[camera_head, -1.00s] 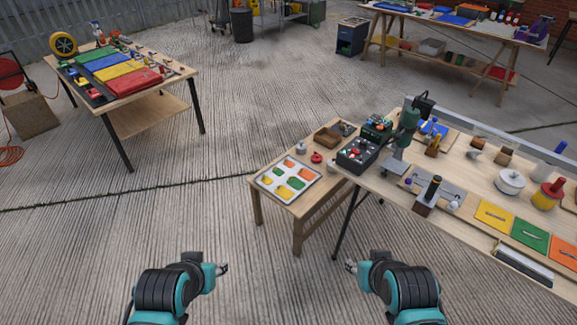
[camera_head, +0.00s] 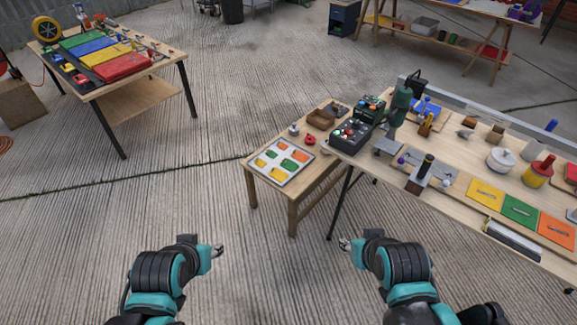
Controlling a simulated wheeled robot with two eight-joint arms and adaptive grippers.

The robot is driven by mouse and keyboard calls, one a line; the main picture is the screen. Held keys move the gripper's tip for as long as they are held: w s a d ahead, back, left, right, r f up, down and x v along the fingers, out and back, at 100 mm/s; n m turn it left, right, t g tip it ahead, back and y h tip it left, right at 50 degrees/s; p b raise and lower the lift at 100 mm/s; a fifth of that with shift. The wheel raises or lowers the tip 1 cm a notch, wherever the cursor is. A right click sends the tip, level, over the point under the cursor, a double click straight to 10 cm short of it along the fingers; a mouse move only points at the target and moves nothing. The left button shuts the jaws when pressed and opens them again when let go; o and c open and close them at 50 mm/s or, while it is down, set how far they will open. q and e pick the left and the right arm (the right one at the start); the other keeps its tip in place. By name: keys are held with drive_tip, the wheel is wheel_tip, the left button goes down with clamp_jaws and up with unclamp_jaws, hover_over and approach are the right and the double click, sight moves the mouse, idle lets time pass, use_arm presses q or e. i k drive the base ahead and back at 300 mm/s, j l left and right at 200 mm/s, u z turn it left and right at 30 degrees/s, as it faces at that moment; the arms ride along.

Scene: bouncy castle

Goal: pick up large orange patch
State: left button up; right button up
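A pale tray (camera_head: 255,164) lies on the small wooden table ahead of me, with several small orange, yellow and green patches on it. One orange patch (camera_head: 283,146) is near its far edge and another orange patch (camera_head: 300,156) is near its right side.
The long workbench (camera_head: 455,215) on the right holds tools, a white pot, and yellow, green and orange squares (camera_head: 556,231). Another table (camera_head: 150,68) with coloured cloths stands at the far left. The concrete floor between me and the small table is clear.

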sight(298, 154)
drive_tip(key=i+j, duration=0.25)
drive_tip(key=i, duration=0.25)
drive_tip(key=i+j+z, duration=0.15)
drive_tip(key=i, duration=0.4)
drive_tip(key=i+j, duration=0.4)
drive_tip(key=i+j+z, duration=0.15)
drive_tip(key=i+j, duration=0.2)
drive_tip(key=i, duration=0.25)
